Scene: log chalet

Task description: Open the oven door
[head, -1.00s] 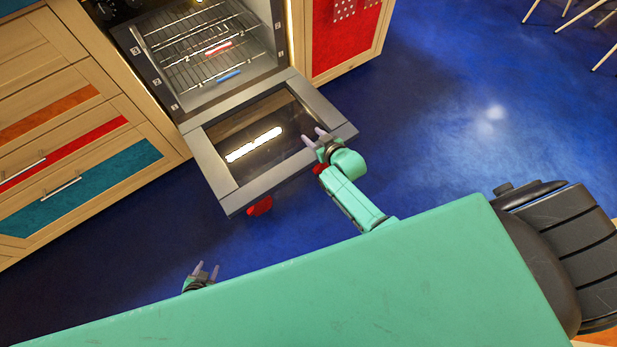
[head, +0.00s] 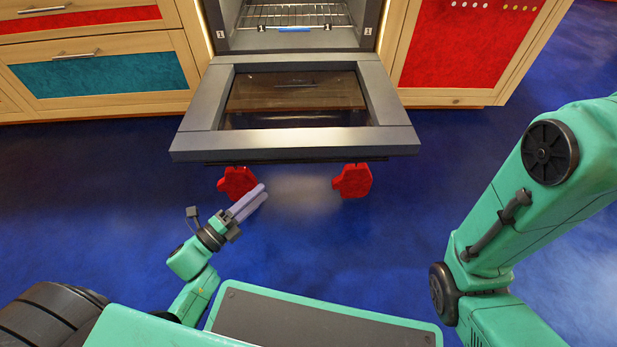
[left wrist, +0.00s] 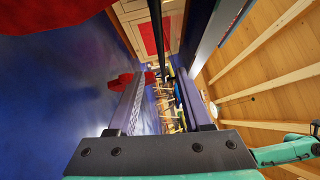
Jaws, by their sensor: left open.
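The oven door (head: 295,142) is swung down and lies about level in front of the oven (head: 297,38), whose inside is exposed. Its dark glass (head: 295,95) faces up. A dark handle bar (head: 290,161) shows just under the door's front edge. My left gripper (head: 265,194) is open and empty, below and in front of that edge, near the left red mitt. In the left wrist view its two fingers (left wrist: 160,95) stand apart with nothing held between them. My right arm shows at the right, but its gripper is out of view.
Two red mitt-shaped things, left (head: 238,183) and right (head: 353,180), hang below the door's front edge. Wooden drawers (head: 95,75) stand left of the oven and a red-panelled cabinet (head: 460,45) right. Blue floor (head: 80,200) is free in front.

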